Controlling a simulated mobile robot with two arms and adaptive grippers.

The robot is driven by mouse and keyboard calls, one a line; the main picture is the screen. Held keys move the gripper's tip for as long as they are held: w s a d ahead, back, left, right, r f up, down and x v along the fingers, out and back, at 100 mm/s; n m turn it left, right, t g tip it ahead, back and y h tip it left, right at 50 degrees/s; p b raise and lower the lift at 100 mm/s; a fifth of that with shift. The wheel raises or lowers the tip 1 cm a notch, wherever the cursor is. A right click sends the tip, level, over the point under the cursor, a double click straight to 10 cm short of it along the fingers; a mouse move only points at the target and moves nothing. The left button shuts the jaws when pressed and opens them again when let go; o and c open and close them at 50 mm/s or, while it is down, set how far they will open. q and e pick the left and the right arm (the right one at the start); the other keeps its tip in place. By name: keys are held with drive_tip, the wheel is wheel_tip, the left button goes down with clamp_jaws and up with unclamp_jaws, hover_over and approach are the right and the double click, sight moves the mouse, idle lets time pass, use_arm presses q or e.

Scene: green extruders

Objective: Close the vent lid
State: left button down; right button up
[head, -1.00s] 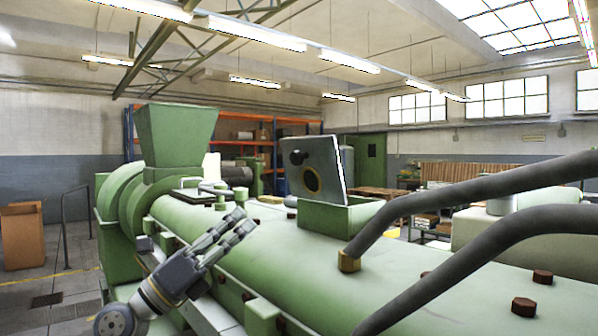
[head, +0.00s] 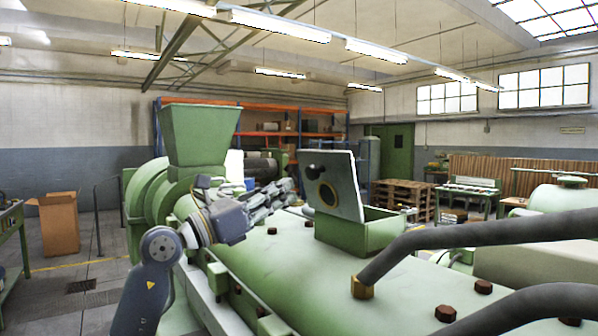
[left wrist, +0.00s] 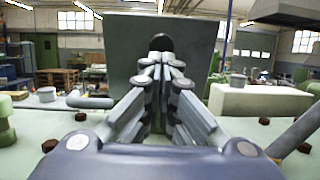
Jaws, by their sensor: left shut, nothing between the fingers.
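The vent lid (head: 334,183) is a pale square plate with a round yellowish ring and a dark knob (head: 313,172). It stands open, tilted up from the green vent box (head: 365,235) on top of the extruder. My left gripper (head: 288,191) is shut and empty, just left of the lid in the head view. In the left wrist view the lid (left wrist: 125,70) is a grey panel straight ahead, and the black knob (left wrist: 161,42) shows just beyond the fingertips (left wrist: 161,65). I cannot tell whether they touch the lid. My right gripper is not in view.
The green extruder body (head: 290,260) with brown bolts lies below. A green hopper (head: 199,135) rises at the left behind my arm. Thick grey pipes (head: 480,235) cross the right front. The air above the lid is clear.

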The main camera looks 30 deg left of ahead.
sight(321, 186)
use_arm(q)
drive_tip(key=p+x, duration=0.1)
drive_tip(key=x, duration=0.3)
drive_tip(key=shift+w+p, duration=0.1)
drive_tip(key=shift+p, duration=0.3)
drive_tip(key=shift+r, duration=0.1)
